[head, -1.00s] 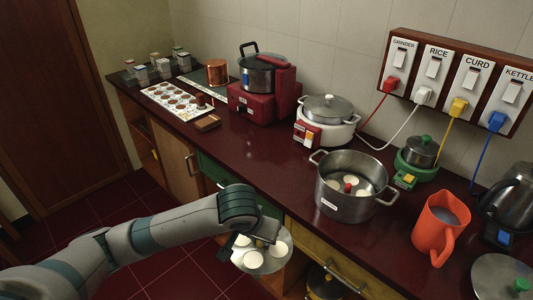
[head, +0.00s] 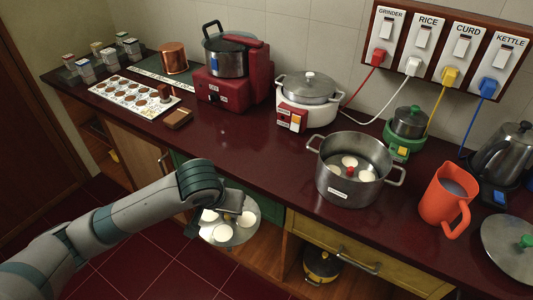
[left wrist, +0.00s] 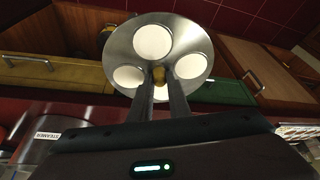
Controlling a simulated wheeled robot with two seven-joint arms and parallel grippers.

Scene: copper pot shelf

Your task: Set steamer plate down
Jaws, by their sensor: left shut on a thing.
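My left gripper (left wrist: 160,92) is shut on the centre post of a round metal steamer plate (head: 246,234) that carries several white round cakes. In the head view the plate hangs in front of the counter's front edge, beside the drawers and over the floor, partly covered by my arm. In the left wrist view the plate (left wrist: 198,32) lies just past the fingertips. A large steel steamer pot (head: 345,185) stands open on the counter to the right of the plate. Another plate of white cakes with a red knob (head: 350,170) sits inside it. My right gripper is not in view.
The dark red counter (head: 262,158) has clear room left of the pot. An orange jug (head: 443,197), a steel lid (head: 512,245) and a kettle (head: 505,155) stand to the pot's right. A white cooker (head: 306,95) and a green grinder base (head: 400,142) stand behind. A yellow drawer (head: 355,262) is below.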

